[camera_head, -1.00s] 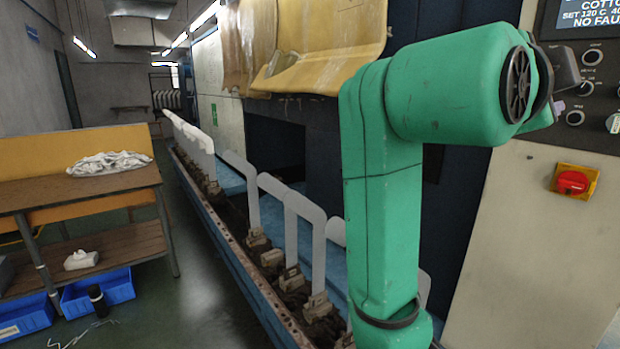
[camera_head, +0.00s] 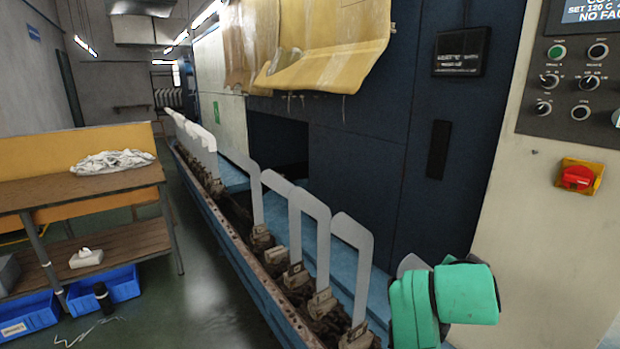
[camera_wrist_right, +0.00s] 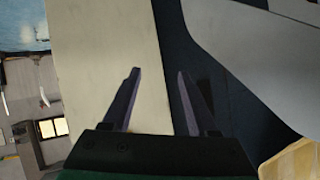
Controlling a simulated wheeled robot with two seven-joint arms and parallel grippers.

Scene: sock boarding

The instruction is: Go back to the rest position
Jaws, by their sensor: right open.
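My right gripper (camera_wrist_right: 158,85) is open in the right wrist view, with two dark fingers apart and nothing between them. Behind the fingers are a pale panel and a dark blue surface. In the head view only part of my green right arm (camera_head: 445,300) shows at the lower right, and its gripper is not visible there. My left gripper is in neither view.
A row of flat grey sock boards (camera_head: 312,240) stands upright along a blue machine rail (camera_head: 240,265). A control panel (camera_head: 572,85) and a red switch (camera_head: 577,178) are at the right. A wooden table (camera_head: 60,190) with white cloth (camera_head: 112,162) stands left.

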